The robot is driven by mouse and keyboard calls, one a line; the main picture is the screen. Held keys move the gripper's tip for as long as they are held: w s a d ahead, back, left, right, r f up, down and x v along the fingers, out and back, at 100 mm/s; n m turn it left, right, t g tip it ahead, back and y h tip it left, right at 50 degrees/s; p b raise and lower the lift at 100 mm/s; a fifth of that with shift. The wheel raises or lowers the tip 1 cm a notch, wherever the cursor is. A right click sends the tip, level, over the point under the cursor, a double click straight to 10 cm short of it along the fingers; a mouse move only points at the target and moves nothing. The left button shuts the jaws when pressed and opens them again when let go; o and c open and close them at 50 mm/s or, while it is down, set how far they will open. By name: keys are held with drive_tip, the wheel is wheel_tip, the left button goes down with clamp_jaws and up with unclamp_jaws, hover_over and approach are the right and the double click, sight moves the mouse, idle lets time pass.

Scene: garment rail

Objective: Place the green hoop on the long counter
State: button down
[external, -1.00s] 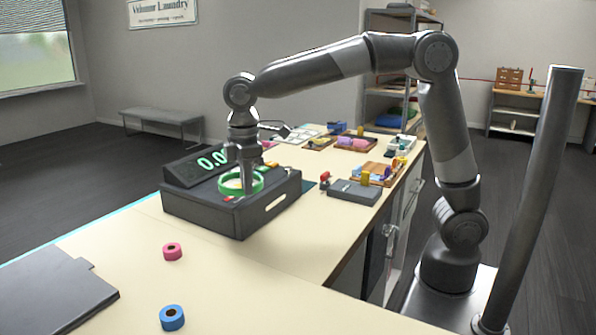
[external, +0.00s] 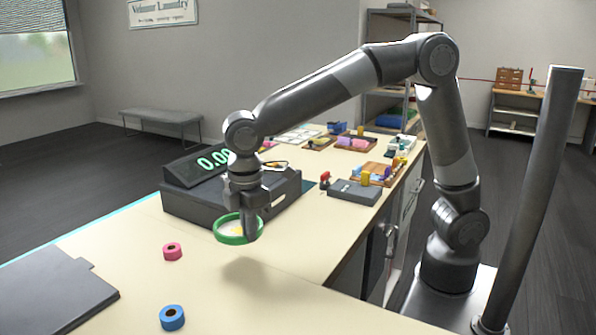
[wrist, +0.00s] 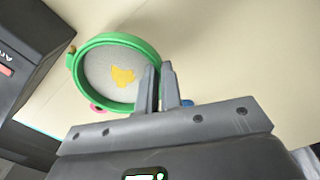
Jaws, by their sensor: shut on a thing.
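The green hoop (external: 231,239) is an embroidery-style ring with pale cloth and a yellow patch inside. My gripper (external: 250,228) is shut on the hoop's right rim and holds it above the long counter (external: 290,255), in front of the dark scale. In the wrist view the hoop (wrist: 146,52) extends to the upper left of the fingers (wrist: 161,88), which pinch its rim. A shadow lies on the counter below, so the hoop is off the surface.
The dark scale (external: 200,203) with a lit display stands just behind the hoop. A pink roll (external: 172,251) and a blue roll (external: 172,318) lie on the near counter, left of clear surface. A grey flat panel (external: 50,290) lies at the left. Several small items sit farther back.

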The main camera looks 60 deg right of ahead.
hover_over(236, 311)
wheel_tip(236, 311, down, 6)
drive_tip(key=shift+s+f, duration=0.1)
drive_tip(key=shift+f, duration=1.9)
drive_tip(key=shift+f, duration=0.15)
drive_tip(key=c, duration=1.6)
unclamp_jaws()
wheel_tip(236, 311, up, 12)
